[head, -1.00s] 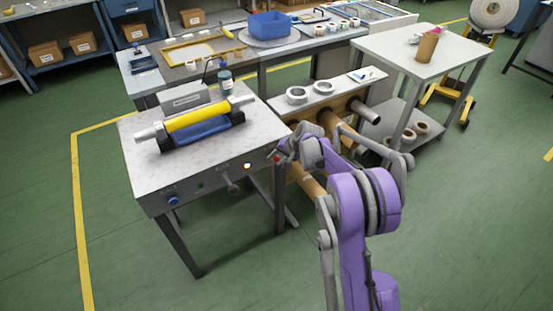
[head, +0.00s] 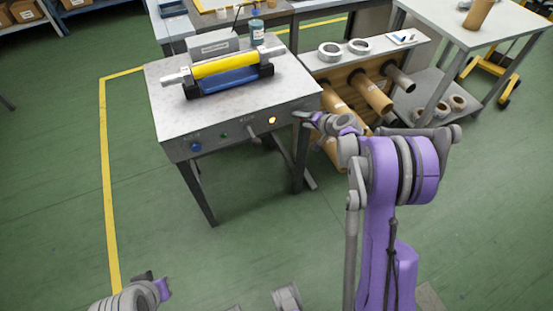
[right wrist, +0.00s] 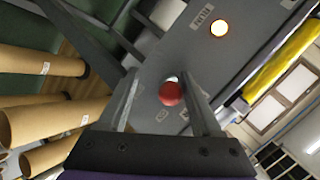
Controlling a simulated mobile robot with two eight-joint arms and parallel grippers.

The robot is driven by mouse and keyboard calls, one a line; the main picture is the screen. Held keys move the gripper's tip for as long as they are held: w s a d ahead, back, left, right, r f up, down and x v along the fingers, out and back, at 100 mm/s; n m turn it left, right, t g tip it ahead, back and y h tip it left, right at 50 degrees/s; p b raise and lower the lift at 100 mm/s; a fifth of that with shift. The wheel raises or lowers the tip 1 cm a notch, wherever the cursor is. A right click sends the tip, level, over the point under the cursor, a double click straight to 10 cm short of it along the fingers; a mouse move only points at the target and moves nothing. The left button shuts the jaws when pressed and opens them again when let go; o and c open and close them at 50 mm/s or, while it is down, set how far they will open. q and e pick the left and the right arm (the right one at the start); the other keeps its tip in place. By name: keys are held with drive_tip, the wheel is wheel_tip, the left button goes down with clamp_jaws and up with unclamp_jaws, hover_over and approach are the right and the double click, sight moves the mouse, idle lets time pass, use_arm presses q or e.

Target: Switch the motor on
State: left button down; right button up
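The rewinder bench (head: 165,115) has a front panel with a blue knob (head: 196,147), a green button (head: 224,134), a grey crank-like part (head: 254,139) and a lit lamp (head: 271,120). The lamp also glows in the right wrist view (right wrist: 219,28). My right gripper (head: 299,118) is at the right end of this panel. In the right wrist view, its fingers (right wrist: 160,82) are apart, with a round red knob (right wrist: 171,93) showing between them. I cannot tell whether they touch it. The knob is hidden in the head view. Part of my left arm shows at bottom left, without its gripper.
A yellow roller (head: 225,63) lies on the bench top. Cardboard tubes (head: 372,93) stick out of a rack just right of my right gripper, under a shelf with white rolls (head: 330,51). A white table (head: 470,38) stands farther right. The floor in front is clear.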

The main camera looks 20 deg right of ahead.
drive_tip(key=s+d+f+n+t+y+b, duration=0.1)
drive_tip(key=s+d+f+t+b, duration=0.2)
drive_tip(key=s+t, duration=0.55)
drive_tip(key=s+a+r+n+g+y+p, duration=0.1)
drive_tip(key=a+r+n+g+p, duration=0.1)
drive_tip(key=a+r+g, duration=0.3)
drive_tip(key=s+a+r+n+g+y+p, duration=0.15)
drive_tip(key=a+r, duration=0.25)
drive_tip(key=a, duration=0.4)
drive_tip(key=s+a+r+n+g+h+p, duration=0.1)
drive_tip(key=s+a+r+g+p, duration=0.3)
drive_tip(key=s+a, duration=0.5)
drive_tip(key=shift+s+r+n+g+p, duration=0.35)
drive_tip(key=shift+r+n+p, duration=0.4)
drive_tip(key=shift+r, duration=0.5)
